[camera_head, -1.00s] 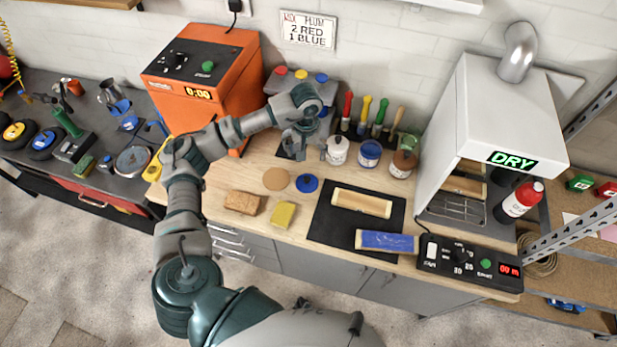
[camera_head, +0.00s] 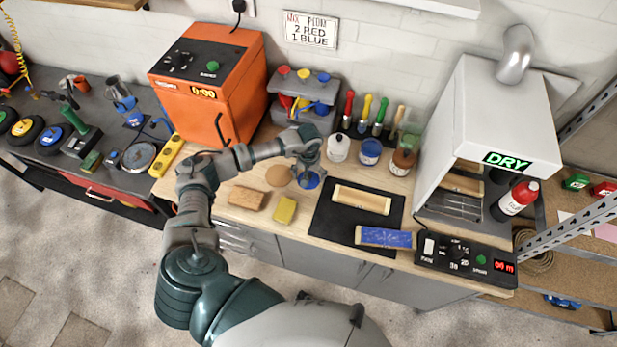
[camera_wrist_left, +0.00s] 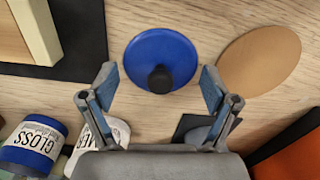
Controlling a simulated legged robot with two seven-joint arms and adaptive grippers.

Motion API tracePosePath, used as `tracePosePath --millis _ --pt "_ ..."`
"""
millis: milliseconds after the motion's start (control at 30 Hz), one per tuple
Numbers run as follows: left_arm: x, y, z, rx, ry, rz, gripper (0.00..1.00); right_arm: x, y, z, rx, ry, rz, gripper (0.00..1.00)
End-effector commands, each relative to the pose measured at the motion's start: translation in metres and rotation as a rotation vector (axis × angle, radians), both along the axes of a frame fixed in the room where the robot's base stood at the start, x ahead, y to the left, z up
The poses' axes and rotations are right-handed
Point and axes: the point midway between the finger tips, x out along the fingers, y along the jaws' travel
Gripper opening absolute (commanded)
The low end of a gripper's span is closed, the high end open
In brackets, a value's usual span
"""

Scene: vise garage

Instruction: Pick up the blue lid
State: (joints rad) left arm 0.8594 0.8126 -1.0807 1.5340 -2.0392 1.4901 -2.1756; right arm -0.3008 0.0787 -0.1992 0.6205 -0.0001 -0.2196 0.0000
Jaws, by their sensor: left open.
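The blue lid (camera_head: 312,180) is a round disc lying flat on the wooden worktop, partly hidden by my left gripper in the head view. My left gripper (camera_head: 307,180) is over the lid. In the wrist view its two fingers (camera_wrist_left: 157,80) are spread apart to either side of the lid's near edge, with nothing held between them. My right gripper is not in view.
A tan disc (camera_head: 279,176) lies just left of the lid. A yellow sponge (camera_head: 284,209) and brown block (camera_head: 247,197) are in front. A black mat (camera_head: 334,226) with wooden pieces lies to the right. Several paint jars, including a blue one (camera_head: 370,152), stand behind.

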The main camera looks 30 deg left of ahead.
Motion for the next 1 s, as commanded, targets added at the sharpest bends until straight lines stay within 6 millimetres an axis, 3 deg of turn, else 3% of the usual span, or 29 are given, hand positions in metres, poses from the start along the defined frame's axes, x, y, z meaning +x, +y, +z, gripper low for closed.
tracePosePath --millis 133,400,533,1000 --pt "-0.0001 0.0009 -0.0003 -0.001 0.000 0.000 0.87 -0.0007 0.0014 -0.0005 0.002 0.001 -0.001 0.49" --pt "0.0000 0.0016 -0.0006 -0.002 0.000 0.001 0.20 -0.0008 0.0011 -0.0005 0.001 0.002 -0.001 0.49" --pt "-0.0004 0.0016 -0.0019 -0.001 0.003 0.001 0.15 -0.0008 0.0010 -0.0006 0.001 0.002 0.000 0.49" --pt "-0.0027 0.0014 -0.0025 0.000 0.012 -0.001 0.14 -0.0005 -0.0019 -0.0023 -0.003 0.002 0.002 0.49"
